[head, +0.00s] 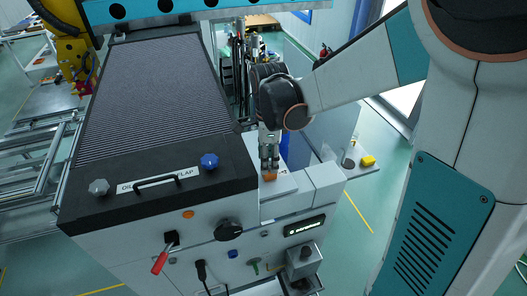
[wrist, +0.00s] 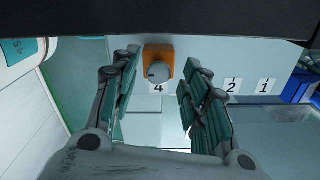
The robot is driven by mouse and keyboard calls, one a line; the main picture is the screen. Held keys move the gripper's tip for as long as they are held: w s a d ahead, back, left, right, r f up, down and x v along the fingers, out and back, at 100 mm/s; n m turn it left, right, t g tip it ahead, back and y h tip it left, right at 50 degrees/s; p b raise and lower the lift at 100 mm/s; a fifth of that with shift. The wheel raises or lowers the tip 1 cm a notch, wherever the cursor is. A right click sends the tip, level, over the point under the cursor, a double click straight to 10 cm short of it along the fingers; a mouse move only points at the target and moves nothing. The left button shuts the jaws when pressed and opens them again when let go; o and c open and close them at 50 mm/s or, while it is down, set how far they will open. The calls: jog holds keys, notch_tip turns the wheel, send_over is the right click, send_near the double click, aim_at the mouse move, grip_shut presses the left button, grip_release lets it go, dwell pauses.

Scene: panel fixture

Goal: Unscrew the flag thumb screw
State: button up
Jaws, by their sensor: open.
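My gripper (head: 269,163) points down over the white ledge at the right of the machine; in the wrist view its two fingers (wrist: 161,78) are apart with nothing between the pads that I can see held. An orange block (wrist: 157,50) with a round grey knob (wrist: 159,72) lies between and beyond the fingertips, by a label "4". In the head view the orange block (head: 270,176) shows just below the fingertips. Whether the fingers touch it, I cannot tell. A green flag-shaped piece (head: 255,266) sits low on the front panel; which part is the flag thumb screw is unclear.
Labels "2" (wrist: 232,85) and "1" (wrist: 266,86) lie right of the block. The dark flap has a blue knob (head: 209,161), a grey knob (head: 98,187) and a handle. A red lever (head: 160,262) and black dial (head: 229,229) stick out of the front panel.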

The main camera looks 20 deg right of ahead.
jog(key=shift+f, duration=0.2)
grip_shut()
dwell(0.3)
